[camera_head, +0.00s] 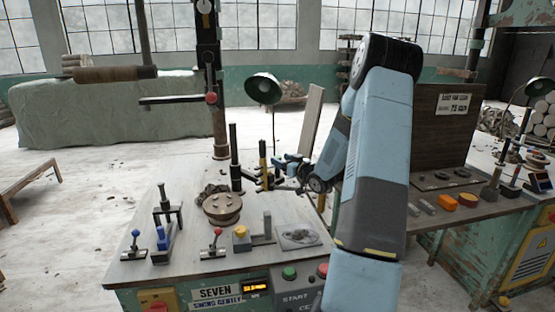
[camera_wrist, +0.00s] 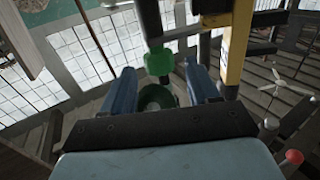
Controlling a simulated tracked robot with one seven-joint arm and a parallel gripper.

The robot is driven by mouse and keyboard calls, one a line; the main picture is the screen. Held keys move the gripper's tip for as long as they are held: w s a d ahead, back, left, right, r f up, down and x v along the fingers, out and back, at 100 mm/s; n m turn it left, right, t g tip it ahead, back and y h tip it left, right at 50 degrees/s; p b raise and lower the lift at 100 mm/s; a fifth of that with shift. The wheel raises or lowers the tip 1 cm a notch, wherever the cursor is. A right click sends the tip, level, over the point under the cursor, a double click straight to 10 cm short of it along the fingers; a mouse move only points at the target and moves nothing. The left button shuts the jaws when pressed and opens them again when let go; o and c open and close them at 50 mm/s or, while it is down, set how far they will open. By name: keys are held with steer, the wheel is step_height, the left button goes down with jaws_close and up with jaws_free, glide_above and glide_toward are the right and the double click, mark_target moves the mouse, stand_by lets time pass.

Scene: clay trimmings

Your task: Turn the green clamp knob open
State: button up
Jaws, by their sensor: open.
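The green clamp knob (camera_wrist: 159,62) shows in the wrist view, on a dark upright rod. My gripper (camera_wrist: 160,70) is open, with one blue finger to the left of the knob and one to the right. Gaps show between the knob and both fingers, and I cannot tell whether it is fully between the tips. In the head view my gripper (camera_head: 287,172) is over the back right of the workbench (camera_head: 130,270), beside a yellow post (camera_head: 263,158). I cannot make out the knob there.
The yellow post (camera_wrist: 236,45) stands close right of my fingers in the wrist view. A green lamp (camera_head: 263,88) stands behind.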

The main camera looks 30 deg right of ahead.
mark_target(278, 157)
steer(key=shift+x, duration=1.65)
steer(key=shift+c, duration=0.2)
steer(key=c, duration=0.9)
